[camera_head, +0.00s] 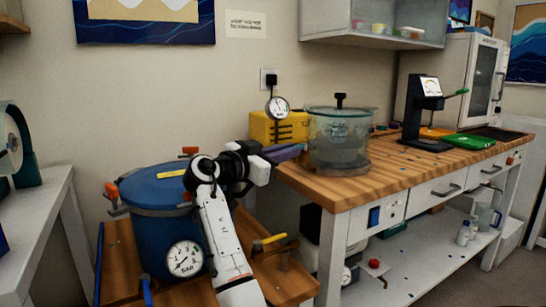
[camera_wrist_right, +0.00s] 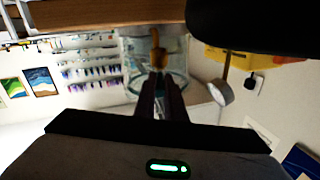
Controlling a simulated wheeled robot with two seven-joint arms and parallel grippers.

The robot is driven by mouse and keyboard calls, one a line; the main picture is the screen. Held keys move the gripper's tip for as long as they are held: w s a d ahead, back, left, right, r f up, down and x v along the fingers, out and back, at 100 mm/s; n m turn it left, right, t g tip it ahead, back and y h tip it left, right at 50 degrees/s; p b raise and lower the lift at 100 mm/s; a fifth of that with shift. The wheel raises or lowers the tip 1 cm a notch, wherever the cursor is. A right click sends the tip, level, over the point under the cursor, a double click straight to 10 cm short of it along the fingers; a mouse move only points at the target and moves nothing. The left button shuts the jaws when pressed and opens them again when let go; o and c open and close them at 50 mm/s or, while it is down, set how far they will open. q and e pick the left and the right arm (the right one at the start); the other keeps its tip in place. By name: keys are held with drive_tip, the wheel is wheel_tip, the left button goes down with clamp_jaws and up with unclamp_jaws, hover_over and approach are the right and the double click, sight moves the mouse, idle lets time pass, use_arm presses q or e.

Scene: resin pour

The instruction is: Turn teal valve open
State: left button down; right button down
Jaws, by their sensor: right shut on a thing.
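My right gripper (camera_head: 292,151) reaches from the blue pot to the left side of the clear vacuum chamber (camera_head: 340,150) on the wooden bench. In the right wrist view, my dark fingers (camera_wrist_right: 161,88) are close together with their tips at a brass-coloured fitting (camera_wrist_right: 158,52) by the chamber's side. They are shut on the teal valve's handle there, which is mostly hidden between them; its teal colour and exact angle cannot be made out. My left gripper is in neither view.
A pressure gauge (camera_head: 278,107) stands just behind my right gripper, near a yellow box (camera_head: 265,128). The blue pressure pot (camera_head: 150,222) with orange clamps is beneath my right arm. A black stand (camera_head: 415,115) and green tray (camera_head: 470,141) are farther right.

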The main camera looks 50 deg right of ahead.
drive_tip(key=shift+s+d+r, duration=0.1)
drive_tip(key=shift+r, duration=0.1)
drive_tip(key=c, duration=1.8)
unclamp_jaws()
